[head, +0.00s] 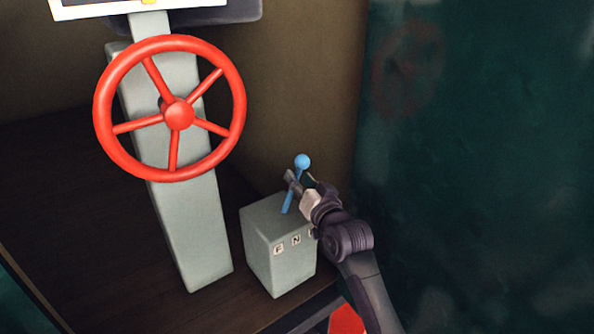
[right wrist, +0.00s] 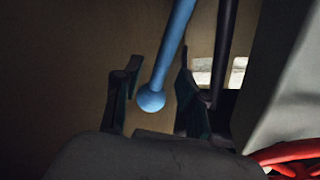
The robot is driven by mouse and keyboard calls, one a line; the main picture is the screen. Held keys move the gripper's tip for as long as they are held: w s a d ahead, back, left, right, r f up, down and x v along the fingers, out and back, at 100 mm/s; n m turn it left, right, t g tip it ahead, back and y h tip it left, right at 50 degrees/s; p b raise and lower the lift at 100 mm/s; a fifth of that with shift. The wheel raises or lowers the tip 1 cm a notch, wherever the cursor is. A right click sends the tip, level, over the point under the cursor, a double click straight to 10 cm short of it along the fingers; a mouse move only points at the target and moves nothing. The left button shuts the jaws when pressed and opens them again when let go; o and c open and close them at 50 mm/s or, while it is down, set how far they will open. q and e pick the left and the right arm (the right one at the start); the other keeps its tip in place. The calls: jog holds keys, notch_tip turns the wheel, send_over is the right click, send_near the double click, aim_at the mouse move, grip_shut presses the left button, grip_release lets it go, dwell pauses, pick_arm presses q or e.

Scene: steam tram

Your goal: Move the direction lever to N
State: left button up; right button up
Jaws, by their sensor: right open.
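The direction lever (head: 293,190) is a blue rod with a ball on top, rising from a grey box (head: 262,225). It leans right in the head view, away from the F label (head: 279,250) and toward the third label, which my right gripper mostly hides. The N label (head: 296,240) is in the middle. My right gripper (head: 297,182) is open at the lever's upper part. In the right wrist view the blue lever (right wrist: 172,50) and its ball show between the two spread fingers (right wrist: 155,95), with gaps on both sides. My left gripper is not in view.
A red handwheel (head: 177,115) on a grey column (head: 195,235) stands left of the lever box. A brown wall lies behind the box, and a dark green wall (head: 480,150) is at the right. Dark floor lies between column and box.

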jog(key=shift+x, duration=1.1)
grip_shut()
jog(key=shift+f, duration=0.1)
